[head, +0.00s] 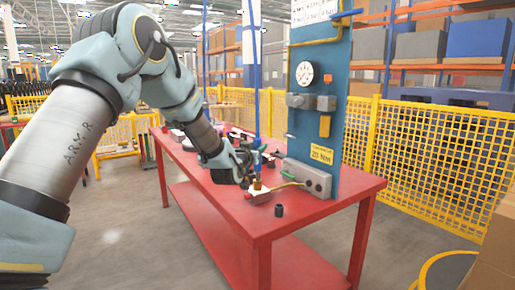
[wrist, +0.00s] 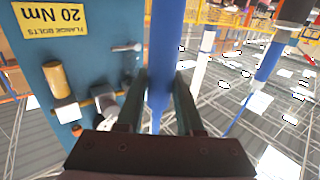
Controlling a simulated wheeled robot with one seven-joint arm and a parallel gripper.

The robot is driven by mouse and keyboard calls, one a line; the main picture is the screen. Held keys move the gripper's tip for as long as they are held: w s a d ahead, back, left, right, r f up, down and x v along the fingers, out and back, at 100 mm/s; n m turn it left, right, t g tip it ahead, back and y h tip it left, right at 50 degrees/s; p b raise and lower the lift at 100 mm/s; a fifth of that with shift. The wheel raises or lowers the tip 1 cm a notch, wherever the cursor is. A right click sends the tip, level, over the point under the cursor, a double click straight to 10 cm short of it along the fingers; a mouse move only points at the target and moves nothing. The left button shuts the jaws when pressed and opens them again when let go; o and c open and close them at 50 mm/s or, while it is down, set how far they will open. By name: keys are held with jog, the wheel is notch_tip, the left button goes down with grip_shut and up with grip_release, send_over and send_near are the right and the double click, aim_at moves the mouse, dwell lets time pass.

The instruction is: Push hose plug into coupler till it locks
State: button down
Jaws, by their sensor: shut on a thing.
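The blue hose (head: 257,95) hangs from above down to my gripper (head: 260,160) over the red workbench's near right part. In the wrist view, the blue hose (wrist: 166,45) runs between the two dark fingers of my gripper (wrist: 162,88), which is shut on the hose plug at its end. The plug's tip is hidden by the fingers and the gripper body. A brass fitting (head: 257,185), apparently the coupler, stands upright just below my gripper on a small block. I cannot tell whether plug and coupler touch.
The red workbench (head: 285,222) carries a grey box (head: 310,178) beside the coupler and a small black cylinder (head: 279,211) in front. A blue panel (head: 335,110) with a gauge (head: 305,74) rises behind. Dark parts lie farther left. A yellow mesh fence (head: 420,150) stands behind.

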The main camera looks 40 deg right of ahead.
jog(key=shift+f+b, duration=1.35)
jog(key=shift+f, duration=0.2)
jog(key=shift+c, duration=2.3)
grip_release()
jog(key=b+v, duration=0.2)
jog(key=v, duration=0.9)
jog(key=w+a+f+n+g+y+p, duration=0.1)
jog(key=w+a+n+y+p, duration=0.15)
jog(key=a, duration=0.65)
jog(key=w+a+f+n+y+p, duration=0.15)
jog(key=a+y, duration=0.25)
jog(key=a, duration=0.4)
jog(key=w+a+f+n+g+y+p, duration=0.15)
jog(key=a+y, duration=0.25)
jog(key=a, duration=0.5)
jog(key=s+a+n+g+y+p, duration=0.2)
jog(key=s+a, duration=0.5)
jog(key=a, duration=0.4)
jog(key=s+a+r+n+g+y+p, duration=0.1)
jog(key=s+a+n+g+y+p, duration=0.1)
jog(key=s+a+g, duration=0.2)
jog(key=s+a, duration=0.3)
jog(key=a, duration=0.4)
jog(key=shift+s, duration=0.25)
